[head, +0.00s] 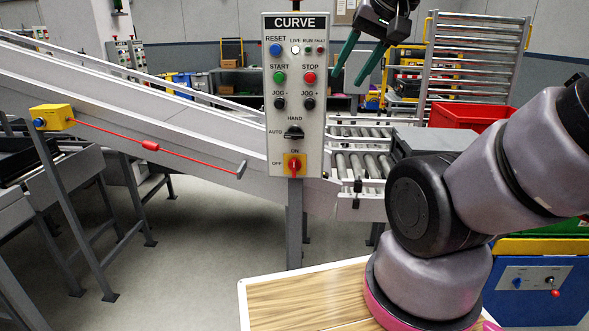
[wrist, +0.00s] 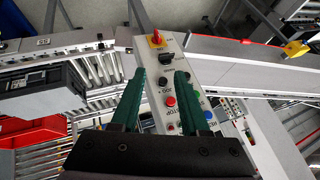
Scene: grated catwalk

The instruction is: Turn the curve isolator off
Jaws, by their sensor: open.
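The curve isolator (head: 294,164) is a red rotary handle on a yellow plate at the bottom of the grey CURVE panel (head: 313,150). Its handle stands upright, in line with the ON mark above; OFF is marked to its left. The isolator also shows at the top of the wrist view (wrist: 157,39), beyond the fingertips. My gripper (head: 348,78) has green fingers, spread and empty. In the head view it is at the panel's upper right, well above the isolator. In the wrist view my gripper (wrist: 160,75) points across the panel face.
The panel also carries a black selector switch (head: 294,133), a red STOP button (head: 309,78), a green START button (head: 280,78) and a blue RESET button (head: 275,49). A sloping conveyor (head: 130,105) runs behind the panel. A yellow pull-cord box (head: 52,117) is at left.

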